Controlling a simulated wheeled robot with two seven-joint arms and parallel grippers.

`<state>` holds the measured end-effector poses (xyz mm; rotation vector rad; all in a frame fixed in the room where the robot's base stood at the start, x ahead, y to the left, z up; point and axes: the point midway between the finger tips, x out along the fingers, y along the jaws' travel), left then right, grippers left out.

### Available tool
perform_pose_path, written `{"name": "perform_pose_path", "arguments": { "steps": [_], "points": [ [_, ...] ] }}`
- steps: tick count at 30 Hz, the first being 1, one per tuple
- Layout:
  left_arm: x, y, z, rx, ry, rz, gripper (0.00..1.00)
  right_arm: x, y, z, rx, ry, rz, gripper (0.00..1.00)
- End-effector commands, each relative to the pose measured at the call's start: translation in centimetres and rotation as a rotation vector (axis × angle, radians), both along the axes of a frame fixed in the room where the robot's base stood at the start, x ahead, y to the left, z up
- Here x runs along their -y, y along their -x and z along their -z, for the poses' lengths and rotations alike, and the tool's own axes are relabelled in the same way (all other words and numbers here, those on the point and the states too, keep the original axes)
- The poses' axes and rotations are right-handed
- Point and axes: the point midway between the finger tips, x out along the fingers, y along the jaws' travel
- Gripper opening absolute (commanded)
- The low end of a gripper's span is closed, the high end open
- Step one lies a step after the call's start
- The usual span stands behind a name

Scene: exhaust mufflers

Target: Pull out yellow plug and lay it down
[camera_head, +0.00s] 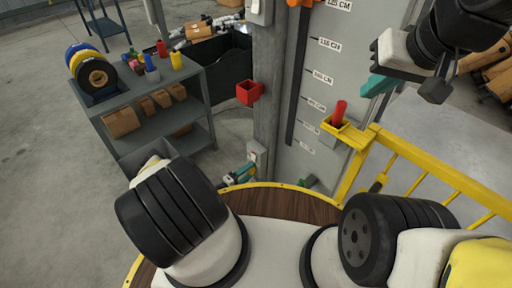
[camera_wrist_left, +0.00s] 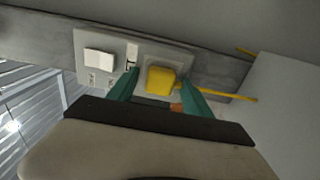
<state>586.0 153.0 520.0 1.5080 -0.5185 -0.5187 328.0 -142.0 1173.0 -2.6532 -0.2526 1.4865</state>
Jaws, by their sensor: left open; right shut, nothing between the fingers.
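The yellow plug (camera_wrist_left: 160,81) sits in a pale wall socket plate, seen in the left wrist view. My left gripper (camera_head: 243,173) is at the lower part of the grey column in the head view. In the left wrist view its two teal fingers stand open on either side of the plug; I cannot tell whether either touches it. The plug is too small to make out clearly in the head view. My right gripper (camera_head: 379,85) is shut and empty, raised at the upper right in front of the grey panel, far from the plug.
A white switch (camera_wrist_left: 99,62) is left of the plug. A red holder (camera_head: 249,92) is on the column above. A yellow railing (camera_head: 430,165) and a yellow holder with a red item (camera_head: 339,113) are at right. A shelf (camera_head: 140,118) with spools and boxes stands left.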

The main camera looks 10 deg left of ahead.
Motion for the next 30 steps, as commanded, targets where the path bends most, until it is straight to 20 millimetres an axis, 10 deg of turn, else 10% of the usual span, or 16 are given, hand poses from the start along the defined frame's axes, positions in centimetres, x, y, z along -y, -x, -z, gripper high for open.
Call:
{"name": "perform_pose_path", "arguments": {
  "steps": [24,30],
  "points": [
    [0.01,0.02,-0.03,0.0,0.0,0.0,0.58,0.0,0.0,0.0,0.0,0.0,0.0,0.0],
    [0.0,0.02,-0.03,0.0,0.0,0.0,0.23,0.0,0.0,0.0,0.0,0.0,0.0,0.0]
  ]
}}
